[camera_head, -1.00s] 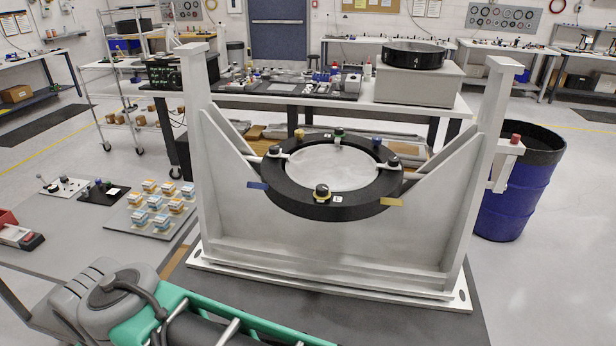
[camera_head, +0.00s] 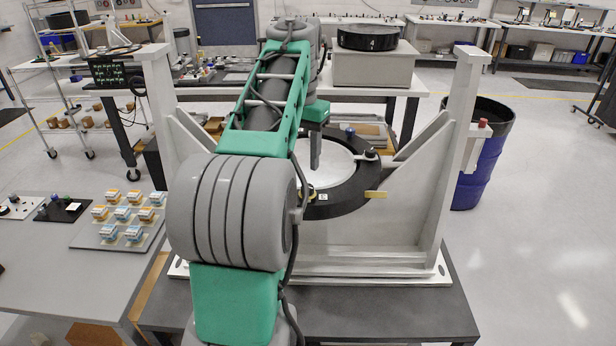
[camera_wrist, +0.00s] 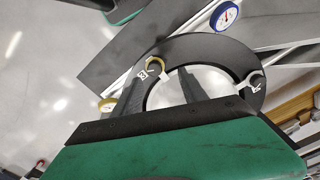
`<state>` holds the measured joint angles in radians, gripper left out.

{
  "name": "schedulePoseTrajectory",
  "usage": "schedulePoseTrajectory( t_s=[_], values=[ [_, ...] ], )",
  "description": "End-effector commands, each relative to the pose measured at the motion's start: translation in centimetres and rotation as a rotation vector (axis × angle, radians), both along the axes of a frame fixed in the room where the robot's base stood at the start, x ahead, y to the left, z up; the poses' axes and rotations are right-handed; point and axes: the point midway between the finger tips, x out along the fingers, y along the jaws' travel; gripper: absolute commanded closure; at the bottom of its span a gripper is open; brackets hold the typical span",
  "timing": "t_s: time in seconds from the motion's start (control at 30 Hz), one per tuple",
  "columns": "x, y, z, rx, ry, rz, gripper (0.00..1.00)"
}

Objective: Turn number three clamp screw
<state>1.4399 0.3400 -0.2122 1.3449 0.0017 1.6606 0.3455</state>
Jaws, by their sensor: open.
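The black mirror ring (camera_head: 345,203) holds a pale round mirror (camera_head: 338,160) in the fixture. The wrist view shows a yellow-banded knob (camera_wrist: 155,66) beside a small white label, and another knob (camera_wrist: 257,80). I cannot tell for certain which is number three. My gripper (camera_head: 316,160) is open and empty above the ring; its dark fingers also show in the wrist view (camera_wrist: 160,90).
The white fixture's uprights (camera_head: 462,130) flank the ring. A blue barrel (camera_head: 480,160) stands right. A tray of small boxes (camera_head: 118,235) lies left. A bench behind carries a grey box (camera_head: 372,70). The wrist view shows a blue-rimmed dial (camera_wrist: 225,15) near the ring.

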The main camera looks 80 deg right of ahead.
Motion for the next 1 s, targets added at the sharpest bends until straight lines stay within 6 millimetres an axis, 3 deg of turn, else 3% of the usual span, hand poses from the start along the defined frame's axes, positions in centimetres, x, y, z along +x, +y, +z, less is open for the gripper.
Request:
schedulePoseTrajectory(
  t_s=[0.03,0.1,0.27,0.63,0.73,1.0],
  values=[
    [-1.2,-0.4,0.1,0.008,0.001,-0.032,0.5],
    [-1.7,-0.6,-0.2,0.012,0.001,-0.047,0.5],
    [-1.7,-0.5,-2.7,0.012,0.001,-0.045,0.5],
    [-1.5,-0.5,-5.2,0.009,0.001,-0.041,0.5],
    [-1.6,-0.5,-7.3,0.009,0.001,-0.042,0.5],
    [-1.6,-0.5,-7.6,0.007,0.001,-0.042,0.5]
  ],
)
